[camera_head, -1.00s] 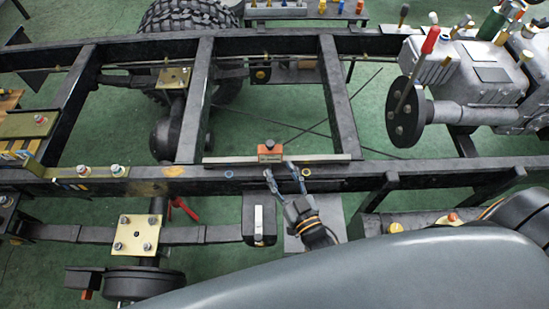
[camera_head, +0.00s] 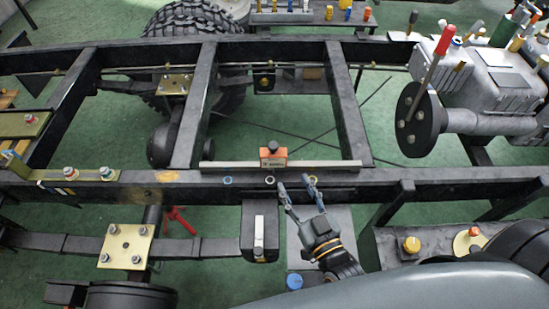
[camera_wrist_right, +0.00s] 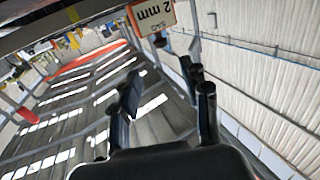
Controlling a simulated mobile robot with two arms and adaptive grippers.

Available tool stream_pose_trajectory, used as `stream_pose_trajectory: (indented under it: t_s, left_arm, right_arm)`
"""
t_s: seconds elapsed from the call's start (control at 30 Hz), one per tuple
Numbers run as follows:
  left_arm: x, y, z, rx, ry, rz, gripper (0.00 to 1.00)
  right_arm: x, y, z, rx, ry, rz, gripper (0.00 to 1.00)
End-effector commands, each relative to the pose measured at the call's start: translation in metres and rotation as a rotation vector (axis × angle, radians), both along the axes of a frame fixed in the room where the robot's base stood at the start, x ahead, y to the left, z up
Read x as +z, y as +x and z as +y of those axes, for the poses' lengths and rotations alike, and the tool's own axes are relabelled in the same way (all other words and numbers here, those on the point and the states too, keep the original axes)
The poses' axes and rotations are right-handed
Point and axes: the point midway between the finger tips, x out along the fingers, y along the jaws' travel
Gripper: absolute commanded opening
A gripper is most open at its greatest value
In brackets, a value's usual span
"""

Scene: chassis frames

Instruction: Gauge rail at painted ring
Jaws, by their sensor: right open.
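An orange gauge block (camera_head: 273,157) with a black knob sits at the middle of a pale straightedge (camera_head: 230,165) along the near rail (camera_head: 350,187). Its face reads "2 mm" and "SAG" in the right wrist view (camera_wrist_right: 152,16). Small painted rings mark the rail's side: one bluish (camera_head: 228,180) and one pale (camera_head: 270,180) below the block. My right gripper (camera_head: 296,185) is open and empty, its fingertips at the rail just right of the pale ring. In the right wrist view its fingers (camera_wrist_right: 165,88) are apart, below the block. My left gripper is not in view.
A black box with a pale strip (camera_head: 259,232) hangs left of my right gripper. A blue cap (camera_head: 294,281) is below it. A flange with a red-handled tool (camera_head: 428,85) stands at right. Crossmembers (camera_head: 345,105) bound an open gap behind the straightedge.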

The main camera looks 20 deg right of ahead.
Motion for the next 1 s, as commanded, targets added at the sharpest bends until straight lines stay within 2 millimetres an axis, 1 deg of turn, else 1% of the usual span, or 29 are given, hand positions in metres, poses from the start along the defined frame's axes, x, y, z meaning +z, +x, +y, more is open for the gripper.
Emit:
stream_pose_trajectory:
  t_s: [0.03, 0.13, 0.23, 0.37, 0.5, 0.7, 0.8, 1.0]
  left_arm:
    - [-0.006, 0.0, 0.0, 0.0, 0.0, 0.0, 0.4]
    - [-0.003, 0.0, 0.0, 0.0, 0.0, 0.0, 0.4]
    - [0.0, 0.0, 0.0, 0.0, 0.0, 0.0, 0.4]
    - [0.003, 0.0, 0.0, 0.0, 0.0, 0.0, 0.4]
    - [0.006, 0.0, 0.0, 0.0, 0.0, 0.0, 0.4]
    - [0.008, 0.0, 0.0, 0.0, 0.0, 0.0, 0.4]
    - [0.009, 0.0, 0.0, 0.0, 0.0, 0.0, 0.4]
    - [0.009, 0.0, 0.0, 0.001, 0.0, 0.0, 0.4]
  right_arm:
    - [-0.001, 0.0, 0.0, 0.003, 0.001, -0.003, 0.46]
    - [0.003, 0.006, 0.001, 0.004, 0.002, -0.002, 0.46]
    - [0.004, 0.02, 0.002, 0.003, 0.002, -0.004, 0.46]
    - [0.005, 0.047, 0.005, 0.002, 0.002, -0.006, 0.46]
    - [0.005, 0.078, 0.009, 0.002, 0.003, -0.005, 0.46]
    - [0.004, 0.113, 0.013, 0.004, 0.002, -0.002, 0.46]
    - [0.003, 0.125, 0.015, 0.003, 0.002, -0.002, 0.46]
    - [0.002, 0.135, 0.016, 0.003, 0.001, -0.001, 0.46]
